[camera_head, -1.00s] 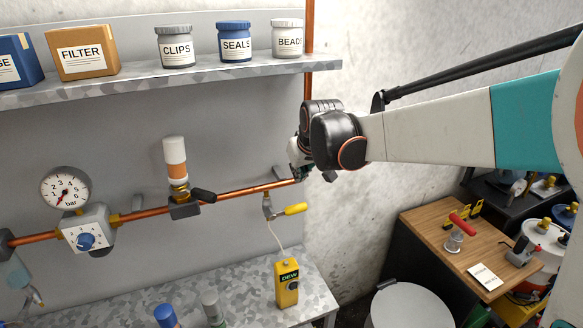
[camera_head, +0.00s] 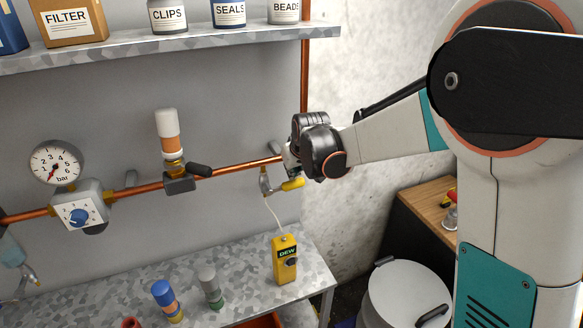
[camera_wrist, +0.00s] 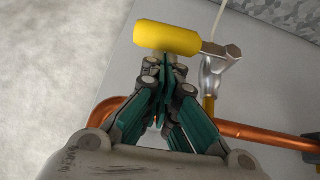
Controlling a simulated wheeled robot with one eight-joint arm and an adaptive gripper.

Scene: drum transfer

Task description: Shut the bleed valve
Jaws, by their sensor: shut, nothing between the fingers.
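The bleed valve (camera_head: 265,182) is a small metal fitting hanging below the copper pipe, with a yellow lever handle (camera_head: 292,184) pointing to the right. A pale hose runs from it down to the yellow DEW meter (camera_head: 286,262). In the wrist view the yellow handle (camera_wrist: 166,39) lies across just beyond my fingertips, with the valve body (camera_wrist: 214,75) to its right. My gripper (camera_wrist: 165,66) is shut and empty, its tips very close to the handle; I cannot tell whether they touch. In the head view my wrist hides most of the gripper (camera_head: 291,166).
The copper pipe (camera_head: 240,165) runs close by my gripper. Another valve with a black handle (camera_head: 199,170), a gauge (camera_head: 57,162) and a regulator (camera_head: 79,214) sit further left. The shelf (camera_head: 170,49) is above, the metal bench (camera_head: 235,290) below.

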